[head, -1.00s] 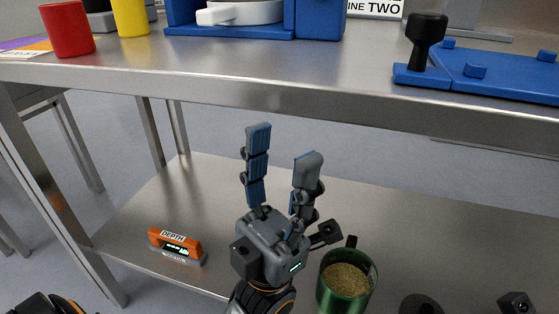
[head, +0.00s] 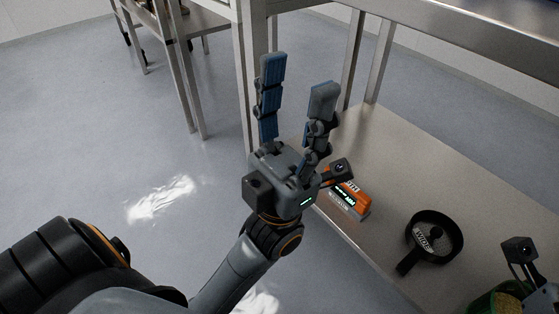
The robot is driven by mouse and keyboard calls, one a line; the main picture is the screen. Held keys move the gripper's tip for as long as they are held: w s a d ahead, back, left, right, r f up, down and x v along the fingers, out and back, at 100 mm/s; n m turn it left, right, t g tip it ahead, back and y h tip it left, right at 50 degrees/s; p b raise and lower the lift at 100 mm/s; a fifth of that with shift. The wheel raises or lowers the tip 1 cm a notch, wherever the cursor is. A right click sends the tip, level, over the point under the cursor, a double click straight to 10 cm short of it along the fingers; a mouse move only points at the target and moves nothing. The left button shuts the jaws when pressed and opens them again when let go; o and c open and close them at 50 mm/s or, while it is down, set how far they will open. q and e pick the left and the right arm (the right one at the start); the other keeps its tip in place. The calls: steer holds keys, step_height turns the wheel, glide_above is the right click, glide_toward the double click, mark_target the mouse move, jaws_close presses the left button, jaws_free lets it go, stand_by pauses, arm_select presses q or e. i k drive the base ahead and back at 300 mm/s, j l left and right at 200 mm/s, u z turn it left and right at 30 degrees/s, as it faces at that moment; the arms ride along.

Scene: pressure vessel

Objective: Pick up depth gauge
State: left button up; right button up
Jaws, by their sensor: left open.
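The depth gauge (head: 347,201) is a small orange and grey block with a lit green display. It lies on the lower steel shelf near its left front edge. My left gripper (head: 297,78) is open and empty, fingers pointing up, with its body just left of the gauge in the picture. The camera on my left wrist hides part of the gauge's top and label. The gripper appears nearer to me than the gauge and apart from it. The fingers of my right gripper are not in view.
A black ring-shaped item (head: 435,235) with a handle lies right of the gauge. A green mug (head: 489,300) with grainy contents is at the bottom right. Steel legs and the upper tabletop frame the shelf. Open grey floor lies to the left.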

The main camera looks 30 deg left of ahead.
mark_target(352, 199)
steer(key=j+u, duration=0.15)
steer(key=u, duration=0.2)
steer(key=z, duration=1.45)
steer(key=u, duration=1.45)
steer(key=k+l+z, duration=0.15)
steer(key=z, duration=0.25)
steer(key=k+l+z, duration=0.1)
steer(key=l+z, duration=0.15)
steer(key=z, duration=0.2)
